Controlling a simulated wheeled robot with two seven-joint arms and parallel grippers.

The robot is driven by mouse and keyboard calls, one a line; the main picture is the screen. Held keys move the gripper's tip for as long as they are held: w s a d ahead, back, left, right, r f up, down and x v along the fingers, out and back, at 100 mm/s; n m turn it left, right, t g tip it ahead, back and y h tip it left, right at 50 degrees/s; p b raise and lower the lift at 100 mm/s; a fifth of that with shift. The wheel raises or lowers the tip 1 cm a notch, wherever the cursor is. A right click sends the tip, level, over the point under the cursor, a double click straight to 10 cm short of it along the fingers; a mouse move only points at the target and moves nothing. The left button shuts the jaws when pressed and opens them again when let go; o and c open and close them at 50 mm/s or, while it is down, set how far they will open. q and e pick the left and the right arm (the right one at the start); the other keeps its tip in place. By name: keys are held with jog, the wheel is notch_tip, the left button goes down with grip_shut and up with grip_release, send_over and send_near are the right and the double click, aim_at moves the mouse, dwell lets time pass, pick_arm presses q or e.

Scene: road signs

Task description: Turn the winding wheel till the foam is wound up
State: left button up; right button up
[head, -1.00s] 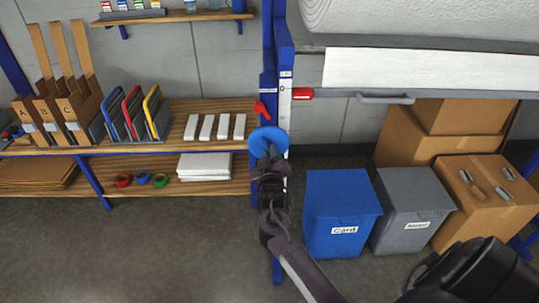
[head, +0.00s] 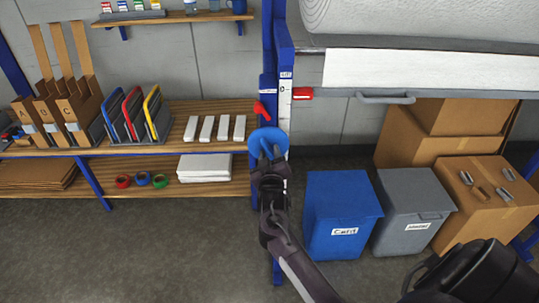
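The winding wheel (head: 271,134) is a small blue disc on the blue post, left of the roll. My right gripper (head: 271,152) is at the wheel's lower part, its two fingers over the blue. I cannot tell whether they grip it or only touch it. The big pale foam roll (head: 425,20) lies across the top right, partly cut off. A white foam sheet (head: 420,70) hangs below it, above a grey bar with a handle (head: 385,98). My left gripper is not in view.
A red lever (head: 262,110) sits just above the wheel, and a red block (head: 302,93) beside the scale. A blue bin (head: 340,205), a grey bin (head: 412,205) and cardboard boxes (head: 490,190) stand at right. Shelves (head: 215,190) fill the left. The floor in front is clear.

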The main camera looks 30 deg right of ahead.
jog(key=b+v, duration=0.2)
jog(key=v, duration=0.6)
jog(key=shift+w+d, duration=0.1)
